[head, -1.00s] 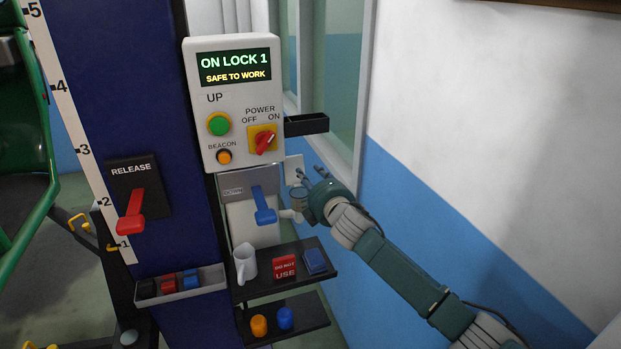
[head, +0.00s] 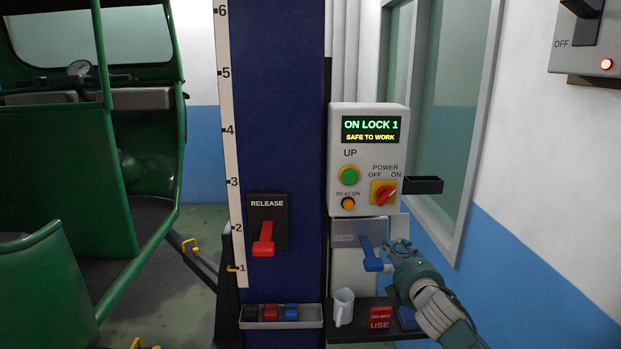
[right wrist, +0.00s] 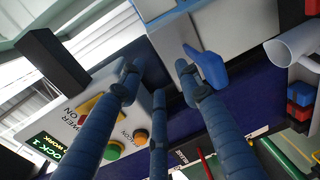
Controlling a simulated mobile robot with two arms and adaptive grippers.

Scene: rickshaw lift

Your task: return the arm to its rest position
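My right gripper (head: 398,246) shows in the head view just right of the blue lever (head: 372,254) below the control box (head: 343,186). Its arm comes in from the lower right. In the right wrist view the same gripper (right wrist: 158,78) has its several dark blue fingers spread apart with nothing between them. The blue lever (right wrist: 207,66) appears close to one fingertip there; I cannot tell whether they touch. The control box display reads "ON LOCK 1, SAFE TO WORK". My left gripper is in neither view.
A shelf (head: 350,333) under the lever carries a white mug (head: 343,307), a red "do not use" tag (head: 380,318) and a blue item (head: 407,318). A red release lever (head: 263,240) is on the blue column (head: 280,100). A green rickshaw (head: 60,180) stands left.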

